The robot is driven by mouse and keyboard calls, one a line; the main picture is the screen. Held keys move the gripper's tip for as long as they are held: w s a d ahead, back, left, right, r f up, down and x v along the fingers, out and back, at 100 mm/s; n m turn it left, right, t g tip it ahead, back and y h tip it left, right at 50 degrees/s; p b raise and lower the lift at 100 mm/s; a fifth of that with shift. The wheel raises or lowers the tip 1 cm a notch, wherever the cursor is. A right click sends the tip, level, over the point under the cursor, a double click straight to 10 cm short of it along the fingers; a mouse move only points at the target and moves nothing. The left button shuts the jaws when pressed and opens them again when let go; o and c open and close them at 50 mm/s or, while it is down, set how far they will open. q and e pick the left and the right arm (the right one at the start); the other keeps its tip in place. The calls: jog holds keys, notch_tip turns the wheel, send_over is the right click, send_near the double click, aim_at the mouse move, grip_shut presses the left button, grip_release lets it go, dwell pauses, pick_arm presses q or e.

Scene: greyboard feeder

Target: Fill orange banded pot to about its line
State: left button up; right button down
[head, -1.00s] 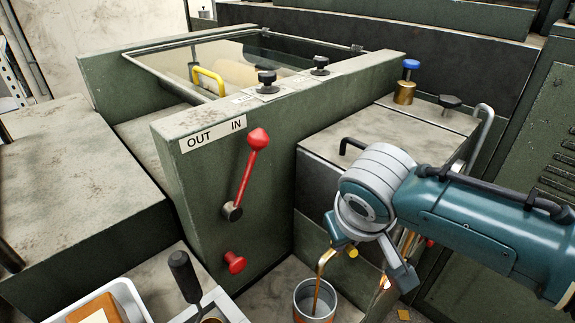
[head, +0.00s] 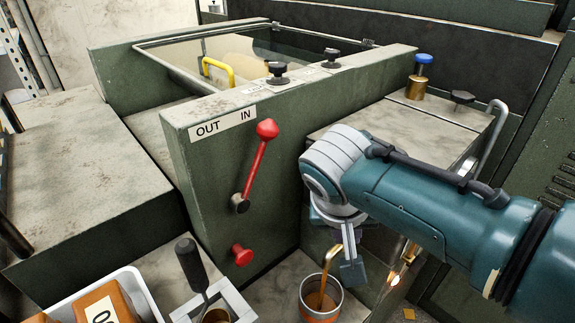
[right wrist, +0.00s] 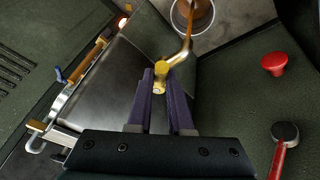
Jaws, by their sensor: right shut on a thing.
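The metal pot (head: 337,303) stands under the end of the brass spout (head: 327,262), at the bottom of the head view. Orange shows on its side. It also shows at the top of the right wrist view (right wrist: 207,14). A thin amber-brown stream runs from the spout into it. The liquid level against the line cannot be read. My right gripper (head: 350,268) is at the tap above and beside the pot. In the right wrist view its fingers (right wrist: 160,80) are shut on the yellow-brass tap handle (right wrist: 159,72). My left gripper is not in view.
A red-knobbed lever (head: 255,165) and a red knob (head: 242,255) sit on the green panel left of the tap. A black-handled tool (head: 190,265) and a white tray (head: 142,290) holding an orange block (head: 103,300) stand at lower left.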

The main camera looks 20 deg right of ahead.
jog(key=c, duration=0.8)
grip_release()
jog(key=shift+c, duration=0.2)
jog(key=p+v, duration=0.4)
jog(key=v, duration=0.6)
jog(key=shift+f, duration=0.1)
